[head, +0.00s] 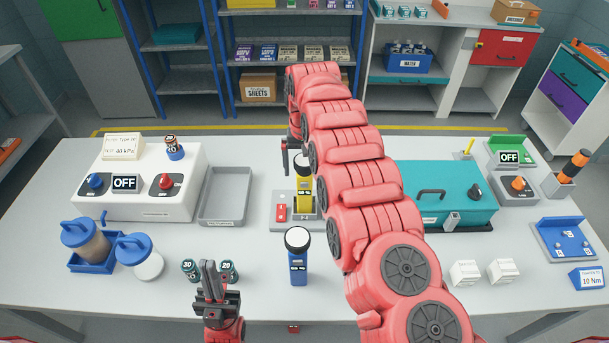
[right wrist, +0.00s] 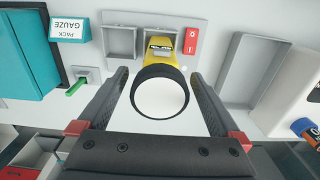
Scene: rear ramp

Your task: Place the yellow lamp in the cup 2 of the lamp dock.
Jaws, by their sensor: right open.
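The yellow lamp (head: 304,196) stands upright at the grey lamp dock (head: 281,197), beside the dock's red switch (head: 281,212). In the right wrist view the lamp (right wrist: 160,46) shows its round white face with a black rim. An empty square cup (right wrist: 120,42) of the dock is beside it. My right gripper (right wrist: 162,95) is open, with its fingers on either side of the lamp's head and gaps between. My right arm hides part of the dock in the head view. My left gripper (head: 209,268) is low over the front of the table, its fingers close together and empty.
A blue lamp (head: 297,264) with a white top stands in front of the dock. A grey tray (head: 226,196) is left of the dock, a teal case (head: 455,205) right of it. Two small jars (head: 228,270) stand near my left gripper.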

